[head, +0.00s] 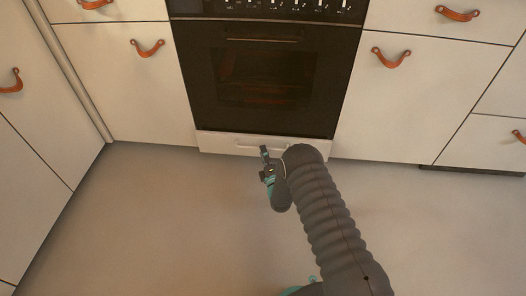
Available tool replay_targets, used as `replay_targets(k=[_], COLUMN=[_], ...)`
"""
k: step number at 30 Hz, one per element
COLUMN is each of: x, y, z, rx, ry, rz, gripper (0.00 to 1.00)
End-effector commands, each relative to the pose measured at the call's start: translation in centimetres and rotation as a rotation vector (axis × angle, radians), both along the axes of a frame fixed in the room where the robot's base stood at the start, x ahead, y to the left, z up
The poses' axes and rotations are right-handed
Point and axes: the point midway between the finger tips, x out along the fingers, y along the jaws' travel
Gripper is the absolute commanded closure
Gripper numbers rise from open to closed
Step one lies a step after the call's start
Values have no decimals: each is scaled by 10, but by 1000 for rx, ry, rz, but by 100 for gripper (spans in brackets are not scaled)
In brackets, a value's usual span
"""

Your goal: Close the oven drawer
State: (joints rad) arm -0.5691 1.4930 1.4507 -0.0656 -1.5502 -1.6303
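The oven drawer (219,143) is the low white front under the black oven (265,75), with a thin bar handle along it. Its front seems to stand a little forward of the oven, but how far out it is I cannot tell. My gripper (264,153) is in front of the drawer, near its middle, just left of the end of my dark arm. The gripper and arm hide part of the drawer's right half and handle. Whether the fingers touch the drawer or are open does not show clearly.
White cabinets with leather pulls flank the oven, such as the left pull (147,48) and the right pull (391,58). More cabinets run along the left wall. The grey floor (160,215) in front is clear.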

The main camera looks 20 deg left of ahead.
Motion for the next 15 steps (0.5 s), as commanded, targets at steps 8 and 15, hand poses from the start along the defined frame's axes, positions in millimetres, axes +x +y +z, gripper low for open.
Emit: replay_targets(k=[8, 15], x=[13, 13], y=[9, 9], z=[3, 3], rx=[-1, -1], ry=[1, 1], rz=[0, 0], gripper=[62, 62])
